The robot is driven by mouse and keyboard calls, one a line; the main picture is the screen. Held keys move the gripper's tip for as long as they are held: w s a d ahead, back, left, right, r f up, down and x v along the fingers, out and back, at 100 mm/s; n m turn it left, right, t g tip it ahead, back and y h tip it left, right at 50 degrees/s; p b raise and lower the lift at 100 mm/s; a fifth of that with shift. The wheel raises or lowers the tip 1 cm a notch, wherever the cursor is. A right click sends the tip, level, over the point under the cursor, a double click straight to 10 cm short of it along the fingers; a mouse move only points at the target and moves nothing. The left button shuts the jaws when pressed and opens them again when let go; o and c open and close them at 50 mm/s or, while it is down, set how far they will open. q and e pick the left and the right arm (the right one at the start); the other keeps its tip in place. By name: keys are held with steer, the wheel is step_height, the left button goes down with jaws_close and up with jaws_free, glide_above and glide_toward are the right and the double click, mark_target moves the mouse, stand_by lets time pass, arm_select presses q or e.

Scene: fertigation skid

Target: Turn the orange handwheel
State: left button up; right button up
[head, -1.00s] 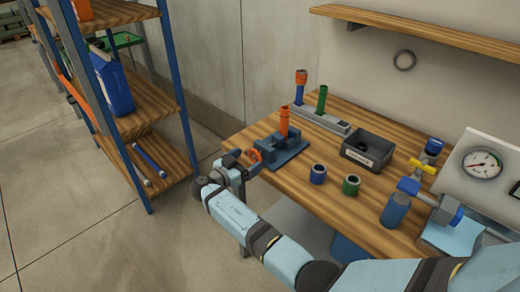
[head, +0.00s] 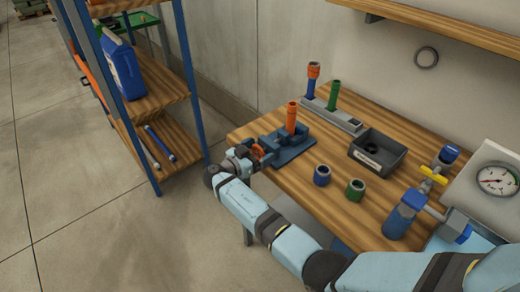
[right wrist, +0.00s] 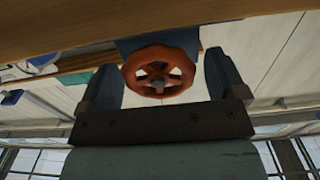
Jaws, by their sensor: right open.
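The orange handwheel (head: 258,151) sits on the front of a dark blue vise (head: 290,146) at the table's left edge. In the right wrist view the handwheel (right wrist: 137,70) is a spoked ring with a grey hub, seen face-on. My right gripper (head: 247,158) is open at the handwheel. In the right wrist view its fingers (right wrist: 160,75) stand on either side of the wheel, with a gap to the rim on both sides. In the head view the gripper partly hides the wheel. My left gripper is not in view.
An orange pipe (head: 291,117) stands upright in the vise. Blue (head: 322,176) and green (head: 355,190) fittings, a dark bin (head: 377,155) and a valve assembly (head: 405,212) stand on the wooden table (head: 300,193). A shelf rack (head: 160,103) is at left, with clear floor between.

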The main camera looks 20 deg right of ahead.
steer(key=c, duration=0.9)
steer(key=shift+f+n+b, duration=0.2)
steer(key=shift+n+b, duration=0.4)
steer(key=shift+b, duration=0.15)
steer(key=shift+n, duration=0.4)
steer(key=shift+r+n+b, duration=0.15)
steer(key=shift+n+b, duration=0.2)
steer(key=shift+n, duration=0.05)
steer(key=o, duration=0.9)
